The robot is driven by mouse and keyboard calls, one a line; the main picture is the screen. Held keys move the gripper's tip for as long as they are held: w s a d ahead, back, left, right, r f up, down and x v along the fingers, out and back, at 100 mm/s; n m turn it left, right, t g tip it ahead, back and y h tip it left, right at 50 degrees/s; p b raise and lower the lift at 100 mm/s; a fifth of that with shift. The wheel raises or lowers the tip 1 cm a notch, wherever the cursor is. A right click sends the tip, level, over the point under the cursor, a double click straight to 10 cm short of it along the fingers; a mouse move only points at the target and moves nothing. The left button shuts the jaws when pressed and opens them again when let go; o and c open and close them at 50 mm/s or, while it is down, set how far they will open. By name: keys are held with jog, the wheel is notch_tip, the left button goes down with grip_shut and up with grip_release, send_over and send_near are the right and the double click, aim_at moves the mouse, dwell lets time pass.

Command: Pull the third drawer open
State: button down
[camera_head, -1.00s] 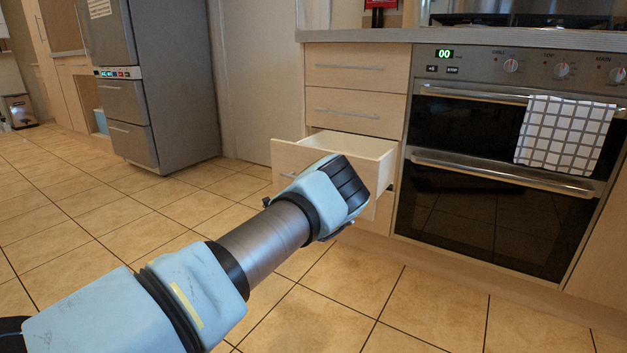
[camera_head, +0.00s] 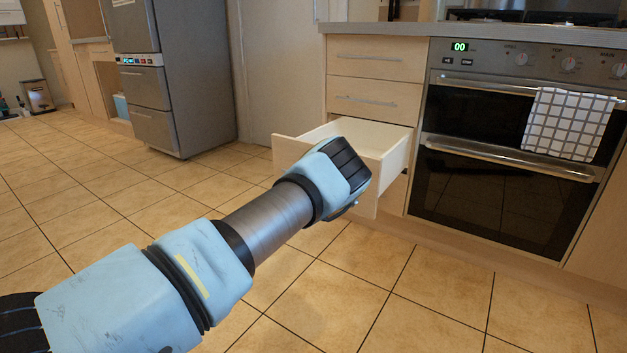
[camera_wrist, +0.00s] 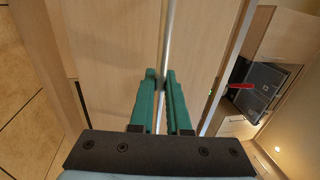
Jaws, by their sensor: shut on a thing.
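The third drawer (camera_head: 387,137) from the top is pulled well out of the cabinet, and its empty-looking inside shows in the head view. Its wooden front also fills much of the wrist view (camera_wrist: 110,50). My gripper's green fingers (camera_wrist: 161,88) are shut on the drawer's thin metal handle (camera_wrist: 169,30), which runs between them. In the head view my arm's end hides the fingers, the handle and part of the drawer front.
Two shut drawers with bar handles, the top one (camera_head: 377,52) and the second (camera_head: 375,90), sit above. An oven (camera_head: 500,205) with a checked towel (camera_head: 568,124) stands to the right. A grey fridge (camera_head: 195,75) stands at the back left. The tiled floor (camera_head: 90,210) is clear.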

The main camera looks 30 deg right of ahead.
jog(key=c, duration=0.9)
grip_release()
jog(key=p+v, duration=0.2)
jog(key=v, duration=0.8)
jog(key=shift+s+a+f+p, duration=0.15)
jog(key=shift+a+p, duration=0.15)
